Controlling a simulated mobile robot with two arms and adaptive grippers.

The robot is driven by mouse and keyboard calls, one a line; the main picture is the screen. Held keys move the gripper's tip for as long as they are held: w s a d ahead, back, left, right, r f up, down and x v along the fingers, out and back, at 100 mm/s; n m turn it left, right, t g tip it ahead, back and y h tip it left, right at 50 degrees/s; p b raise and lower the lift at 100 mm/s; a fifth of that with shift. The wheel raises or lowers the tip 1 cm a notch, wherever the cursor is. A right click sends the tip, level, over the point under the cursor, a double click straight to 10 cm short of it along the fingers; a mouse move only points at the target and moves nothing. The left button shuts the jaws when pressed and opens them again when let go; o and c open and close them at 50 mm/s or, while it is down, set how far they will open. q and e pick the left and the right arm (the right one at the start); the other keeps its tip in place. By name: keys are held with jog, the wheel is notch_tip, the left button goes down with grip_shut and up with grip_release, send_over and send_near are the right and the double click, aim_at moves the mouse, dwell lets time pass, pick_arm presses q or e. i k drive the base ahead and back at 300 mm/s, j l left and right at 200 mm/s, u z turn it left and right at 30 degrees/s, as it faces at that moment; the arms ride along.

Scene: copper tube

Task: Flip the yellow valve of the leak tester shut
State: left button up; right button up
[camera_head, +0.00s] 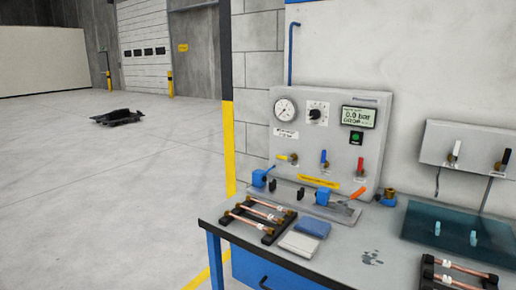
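The leak tester (257,122) is a grey panel at the back of the bench, with a round gauge, a dial and a display that seems to read 0.0 bar. Its yellow valve (283,157) is the leftmost of three on the lower panel; its small handle points sideways to the left. The blue valve handle (323,156) and the red valve handle (360,163) stand upright to its right. Neither of my grippers is in view.
The workbench (342,265) holds a blue clamp (259,177), an orange lever (357,193), copper tubes (266,207) on a black rack, and blue and white pads (312,228). A teal tray (420,224) lies right. Open floor (120,200) is at left.

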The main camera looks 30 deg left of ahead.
aim_at(278, 156)
jog(key=i+j+u, duration=0.3)
jog(key=i+j, duration=0.95)
jog(key=j, duration=0.15)
